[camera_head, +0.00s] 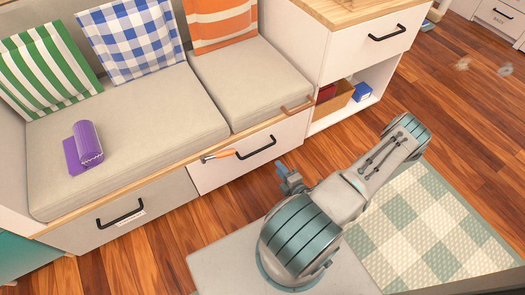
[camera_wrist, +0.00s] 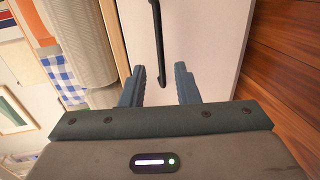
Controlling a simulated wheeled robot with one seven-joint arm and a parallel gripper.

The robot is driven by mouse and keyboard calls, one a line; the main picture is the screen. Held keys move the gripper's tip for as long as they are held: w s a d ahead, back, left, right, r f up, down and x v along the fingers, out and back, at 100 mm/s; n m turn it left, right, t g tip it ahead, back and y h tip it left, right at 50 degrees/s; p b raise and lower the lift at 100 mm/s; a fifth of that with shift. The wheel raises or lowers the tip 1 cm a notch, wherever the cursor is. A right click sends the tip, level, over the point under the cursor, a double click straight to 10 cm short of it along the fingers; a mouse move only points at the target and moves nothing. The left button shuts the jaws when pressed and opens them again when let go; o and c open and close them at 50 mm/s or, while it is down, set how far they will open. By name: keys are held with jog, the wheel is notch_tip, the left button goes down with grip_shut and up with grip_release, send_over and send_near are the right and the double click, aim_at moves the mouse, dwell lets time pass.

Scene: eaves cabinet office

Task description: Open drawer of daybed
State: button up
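The daybed has grey cushions and two drawers in its front. The right drawer (camera_head: 232,164) is white with a black bar handle (camera_head: 256,147). The left drawer (camera_head: 125,214) is grey with a black handle (camera_head: 120,213) and a small label. Both look closed. My gripper (camera_head: 284,171) is in front of the white drawer, to the right of and below its handle. In the wrist view my gripper (camera_wrist: 160,85) is open and empty, its two blue fingers apart. The black handle (camera_wrist: 158,45) shows just beyond the fingertips, roughly in line with the gap between them.
A purple roll (camera_head: 88,145) lies on the cushion. A cabinet with a wooden top (camera_head: 345,10) and open shelf stands right of the daybed. A checked rug (camera_head: 430,225) covers the floor at right.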

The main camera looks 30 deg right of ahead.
aim_at(263, 148)
jog(key=shift+b+x, duration=1.95)
jog(key=shift+x, duration=4.65)
jog(key=shift+r, duration=0.1)
grip_shut()
